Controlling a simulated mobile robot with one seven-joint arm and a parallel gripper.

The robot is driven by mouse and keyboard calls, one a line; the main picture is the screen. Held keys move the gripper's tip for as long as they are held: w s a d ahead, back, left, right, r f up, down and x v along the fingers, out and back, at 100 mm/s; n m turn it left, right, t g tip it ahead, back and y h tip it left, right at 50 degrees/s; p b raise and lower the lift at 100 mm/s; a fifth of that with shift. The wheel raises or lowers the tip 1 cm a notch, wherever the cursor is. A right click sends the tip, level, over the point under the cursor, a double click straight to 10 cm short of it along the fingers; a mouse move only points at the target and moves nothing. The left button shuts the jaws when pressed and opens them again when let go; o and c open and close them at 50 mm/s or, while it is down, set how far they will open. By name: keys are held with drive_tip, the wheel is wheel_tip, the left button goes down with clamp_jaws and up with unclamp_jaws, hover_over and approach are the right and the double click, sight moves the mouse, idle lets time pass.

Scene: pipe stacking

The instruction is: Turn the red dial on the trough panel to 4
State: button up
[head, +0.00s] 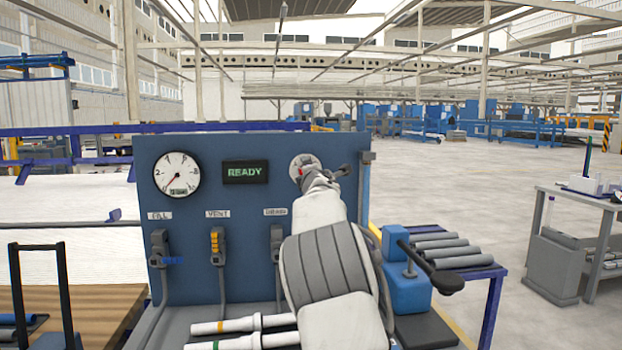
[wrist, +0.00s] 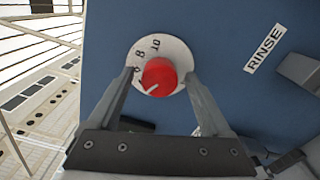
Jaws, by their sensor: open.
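The red dial (wrist: 160,73) sits on a round white scale plate (wrist: 172,48) on the blue trough panel (wrist: 225,45). The numbers 8 and 10 show on the plate in the wrist view; others are hidden or unclear. The dial's white mark points to the lower left of that view; I cannot tell its number. My gripper (wrist: 160,78) is open, with one finger on each side of the dial and visible gaps. In the head view the white plate (head: 297,159) shows at the panel's upper right, and my arm hides most of the dial.
The panel also carries a round gauge (head: 177,174), a READY display (head: 245,172) and several levers, including a yellow one (head: 217,242). A RINSE label (wrist: 264,48) is beside the dial. A blue clamp with a black handle (head: 408,270) and a table of grey pipes (head: 445,246) stand right.

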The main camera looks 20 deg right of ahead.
drive_tip(key=s+a+b, duration=0.3)
drive_tip(key=s+b, duration=0.5)
drive_tip(key=s, duration=0.9)
drive_tip(key=shift+a, duration=0.2)
